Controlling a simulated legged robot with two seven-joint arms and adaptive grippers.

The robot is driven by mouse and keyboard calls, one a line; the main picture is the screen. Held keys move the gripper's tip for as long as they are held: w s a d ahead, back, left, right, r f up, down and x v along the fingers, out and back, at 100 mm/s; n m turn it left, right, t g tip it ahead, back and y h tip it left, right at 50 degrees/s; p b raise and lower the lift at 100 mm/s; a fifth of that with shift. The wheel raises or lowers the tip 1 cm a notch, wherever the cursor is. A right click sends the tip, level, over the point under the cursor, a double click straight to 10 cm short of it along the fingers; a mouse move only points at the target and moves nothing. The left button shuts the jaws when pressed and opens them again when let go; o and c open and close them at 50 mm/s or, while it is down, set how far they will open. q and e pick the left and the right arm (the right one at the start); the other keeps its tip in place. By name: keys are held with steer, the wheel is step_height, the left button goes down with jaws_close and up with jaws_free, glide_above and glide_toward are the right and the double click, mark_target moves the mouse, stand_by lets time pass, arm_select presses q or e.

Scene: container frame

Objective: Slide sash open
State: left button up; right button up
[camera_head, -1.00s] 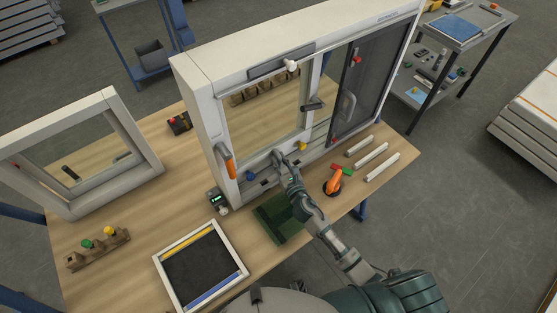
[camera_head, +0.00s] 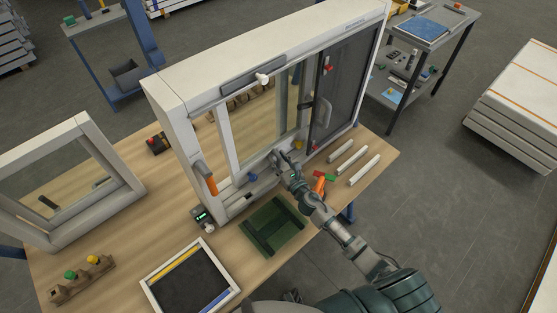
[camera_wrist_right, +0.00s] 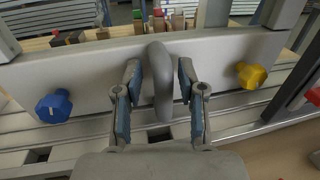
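The sash (camera_head: 229,143) is a pale framed pane in the large white window frame (camera_head: 168,110). A strip of open space shows between its left stile and the frame's left post. The sash's lower rail (camera_wrist_right: 95,72) carries a grey loop handle (camera_wrist_right: 161,80), a blue knob (camera_wrist_right: 54,106) and a yellow knob (camera_wrist_right: 251,75). My right gripper (camera_wrist_right: 160,80) has one finger on each side of the loop, with narrow gaps visible, so it looks open around it. In the head view my right gripper (camera_head: 279,158) is at the lower rail and partly hides the handle. My left gripper is not in view.
A dark screen panel (camera_head: 345,75) fills the frame's right side. An orange-handled lever (camera_head: 208,178) is on the left post. A green tray (camera_head: 272,226), white strips (camera_head: 363,170) and a framed black panel (camera_head: 190,275) lie in front on the bench.

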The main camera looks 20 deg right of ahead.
steer(key=shift+r, duration=0.15)
step_height(320, 180, up, 8)
steer(key=shift+r, duration=0.75)
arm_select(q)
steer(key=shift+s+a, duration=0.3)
